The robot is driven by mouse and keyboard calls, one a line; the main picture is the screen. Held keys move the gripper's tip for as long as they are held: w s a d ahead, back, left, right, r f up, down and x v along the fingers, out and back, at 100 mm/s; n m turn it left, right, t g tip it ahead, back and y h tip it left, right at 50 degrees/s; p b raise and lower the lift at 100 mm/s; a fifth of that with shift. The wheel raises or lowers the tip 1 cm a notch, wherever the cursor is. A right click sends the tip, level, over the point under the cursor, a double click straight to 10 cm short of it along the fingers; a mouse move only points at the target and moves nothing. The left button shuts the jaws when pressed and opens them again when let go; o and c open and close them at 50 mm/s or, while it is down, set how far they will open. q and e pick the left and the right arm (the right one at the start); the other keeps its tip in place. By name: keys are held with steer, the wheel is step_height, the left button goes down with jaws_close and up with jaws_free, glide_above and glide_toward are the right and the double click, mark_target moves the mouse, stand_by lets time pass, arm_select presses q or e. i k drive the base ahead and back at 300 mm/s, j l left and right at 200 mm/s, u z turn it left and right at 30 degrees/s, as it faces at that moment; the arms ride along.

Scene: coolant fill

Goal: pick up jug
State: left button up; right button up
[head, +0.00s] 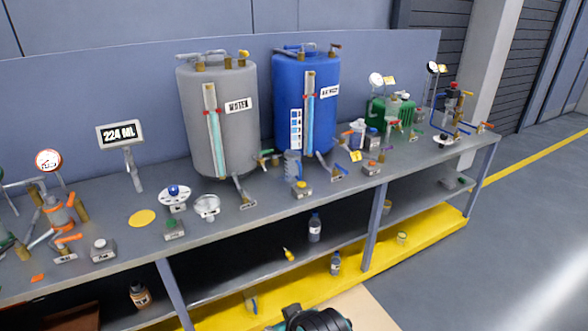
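A small grey-blue ridged vessel (292,165), which may be the jug, stands upright on the bench top in front of the blue tank (270,100). A second small pale, bluish vessel (357,134) stands farther right, near the green machine; it is too small to tell which of the two is the jug. Neither vessel is held. A dark, rounded part of my own body shows at the bottom edge, but no gripper fingers can be made out. Both grippers are out of view.
A grey tank (190,120) labelled WATER stands left of the blue one. A display (121,134) reads 224 ML. Valves, dishes and small boxes crowd the bench top (330,192). Bottles (314,228) stand on the lower shelf. Open floor (480,255) lies right.

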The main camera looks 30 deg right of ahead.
mark_target(292, 158)
steer(key=i+l, duration=0.2)
steer(key=l, duration=0.15)
steer(key=i+l, duration=0.2)
steer(key=l, duration=0.2)
steer(key=i+l, duration=0.15)
steer(key=l, duration=0.2)
steer(key=i+l, duration=0.2)
steer(key=l, duration=0.15)
steer(key=i+l, duration=0.2)
steer(key=l, duration=0.2)
steer(key=i+l, duration=0.2)
steer(key=l, duration=0.15)
steer(key=i+l, duration=0.15)
steer(key=l, duration=0.2)
steer(key=i+l, duration=0.25)
steer(key=i, duration=0.25)
